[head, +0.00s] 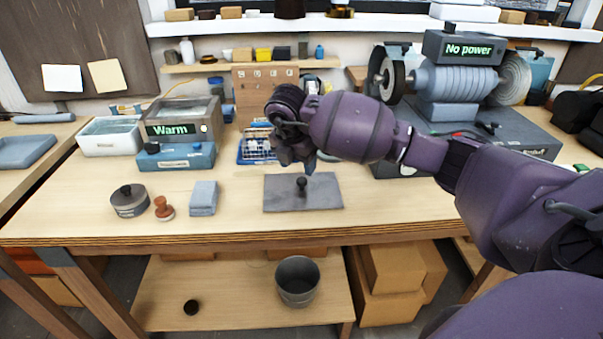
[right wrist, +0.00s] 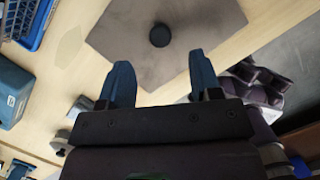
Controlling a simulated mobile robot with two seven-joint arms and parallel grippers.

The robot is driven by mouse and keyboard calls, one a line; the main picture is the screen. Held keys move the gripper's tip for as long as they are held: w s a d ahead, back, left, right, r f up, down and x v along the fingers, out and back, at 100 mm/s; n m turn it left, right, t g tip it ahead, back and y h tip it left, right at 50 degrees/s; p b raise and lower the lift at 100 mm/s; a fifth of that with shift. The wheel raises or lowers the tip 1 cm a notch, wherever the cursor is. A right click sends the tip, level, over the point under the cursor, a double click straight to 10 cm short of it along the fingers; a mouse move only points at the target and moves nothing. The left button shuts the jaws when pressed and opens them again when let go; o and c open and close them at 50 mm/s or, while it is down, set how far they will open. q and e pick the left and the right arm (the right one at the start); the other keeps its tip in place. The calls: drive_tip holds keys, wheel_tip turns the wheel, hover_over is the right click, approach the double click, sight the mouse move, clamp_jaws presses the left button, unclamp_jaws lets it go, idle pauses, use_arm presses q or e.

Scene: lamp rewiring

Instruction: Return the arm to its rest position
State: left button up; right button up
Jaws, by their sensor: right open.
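My right arm reaches in from the right of the head view, over the workbench (head: 100,210). Its gripper (head: 308,165) hangs above the back of a grey mat, pointing down. In the right wrist view the two blue fingers of the right gripper (right wrist: 160,68) stand apart with nothing between them. The grey mat (head: 325,197) lies flat on the bench with a small dark knob (head: 301,184) standing on it. The mat (right wrist: 205,25) and the knob (right wrist: 160,35) show beyond the fingertips in the wrist view. My left gripper is in neither view.
A grinder (head: 455,80) whose display reads "No power" stands behind my right arm. A blue basket (head: 250,152) is left of the gripper. A box reading "Warm" (head: 170,125), a round dark tin (head: 129,201), a stamp (head: 163,207) and a grey-blue block (head: 203,198) stand left. The front bench strip is clear.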

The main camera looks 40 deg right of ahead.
drive_tip(key=shift+v, duration=1.9)
